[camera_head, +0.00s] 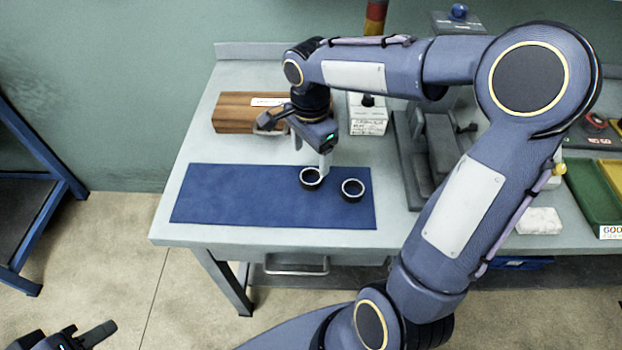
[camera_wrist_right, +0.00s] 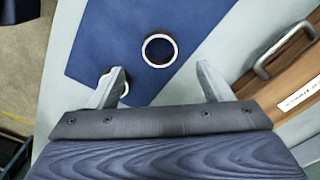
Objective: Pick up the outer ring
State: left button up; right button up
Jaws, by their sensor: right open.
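Two small dark rings with pale rims lie on the blue mat (camera_head: 235,195). The left one (camera_head: 311,186) is just below my right gripper (camera_head: 311,160), and the other (camera_head: 352,198) lies to its right. I cannot tell which is the outer ring. My right gripper is open and empty above the mat. In the right wrist view, the left ring (camera_wrist_right: 160,66) shows whole, ahead of the gap between the fingers. The other ring (camera_wrist_right: 125,89) is partly hidden behind a finger. My left gripper (camera_head: 88,334) is low in the bottom left corner, away from the table, partly cut off.
A wooden block (camera_head: 233,113) with a metal handle and a white box (camera_head: 368,120) stand behind the mat. A grey machine (camera_head: 420,170) stands right of the mat, partly hidden by my right arm. Green and yellow trays (camera_head: 590,190) lie far right. The mat's left part is clear.

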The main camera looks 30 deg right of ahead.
aim_at(311, 182)
notch_tip(311, 182, down, 7)
jog(key=shift+r, duration=0.1)
jog(key=c, duration=1.1)
